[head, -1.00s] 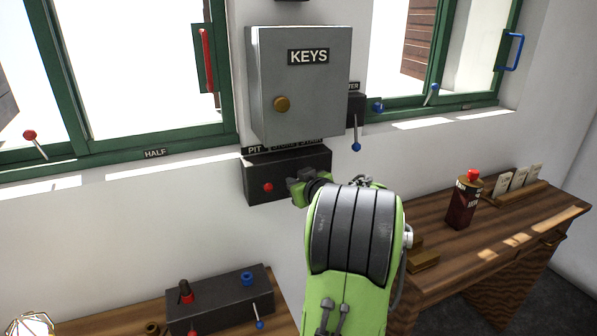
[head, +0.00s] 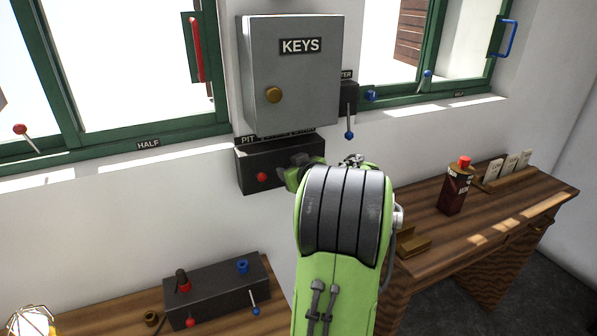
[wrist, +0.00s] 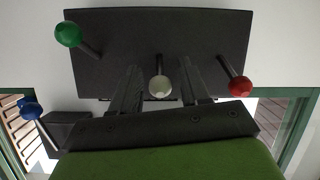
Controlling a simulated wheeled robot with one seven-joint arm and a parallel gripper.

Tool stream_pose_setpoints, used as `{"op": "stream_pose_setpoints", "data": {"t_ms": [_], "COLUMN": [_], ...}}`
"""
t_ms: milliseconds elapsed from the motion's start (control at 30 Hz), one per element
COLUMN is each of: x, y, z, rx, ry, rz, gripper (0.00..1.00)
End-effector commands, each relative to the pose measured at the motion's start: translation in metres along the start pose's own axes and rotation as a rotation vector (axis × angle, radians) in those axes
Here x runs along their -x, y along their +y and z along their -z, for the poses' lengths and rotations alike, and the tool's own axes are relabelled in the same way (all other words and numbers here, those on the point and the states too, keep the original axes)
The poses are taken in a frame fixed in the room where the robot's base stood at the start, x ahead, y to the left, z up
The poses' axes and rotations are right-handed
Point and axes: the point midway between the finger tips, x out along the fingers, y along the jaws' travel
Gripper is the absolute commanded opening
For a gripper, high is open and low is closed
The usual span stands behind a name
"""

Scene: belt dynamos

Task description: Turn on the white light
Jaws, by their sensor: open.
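A dark box (head: 247,174) labelled PIT, with other words partly hidden, is on the wall under the KEYS cabinet. Its red-knobbed lever (head: 262,177) shows; my arm hides the rest. The wrist view shows the box face (wrist: 205,45) with a green-knobbed lever (wrist: 68,33), a white-knobbed lever (wrist: 160,88) and a red-knobbed lever (wrist: 240,87). The green one points the other way from the white and red. My gripper (wrist: 160,82) is open, with the white knob between its spread fingers; I cannot tell whether they touch it. I see no white light for certain.
The grey KEYS cabinet (head: 290,85) juts out above. A blue-knobbed lever (head: 349,134) hangs to its right. Below left, a black switch box (head: 215,290) stands on a wooden table; a wire-caged lamp (head: 32,320) is beside it. A red bottle (head: 455,188) stands on the right desk.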

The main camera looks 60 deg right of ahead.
Motion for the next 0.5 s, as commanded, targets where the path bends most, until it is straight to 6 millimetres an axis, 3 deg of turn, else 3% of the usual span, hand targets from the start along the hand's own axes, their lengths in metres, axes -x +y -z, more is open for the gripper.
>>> {"op": "stream_pose_setpoints", "data": {"t_ms": [500], "x": [0.132], "y": [0.001], "z": [0.000], "rx": [0.001], "ry": [0.004], "rz": [-0.006], "gripper": [0.45]}}
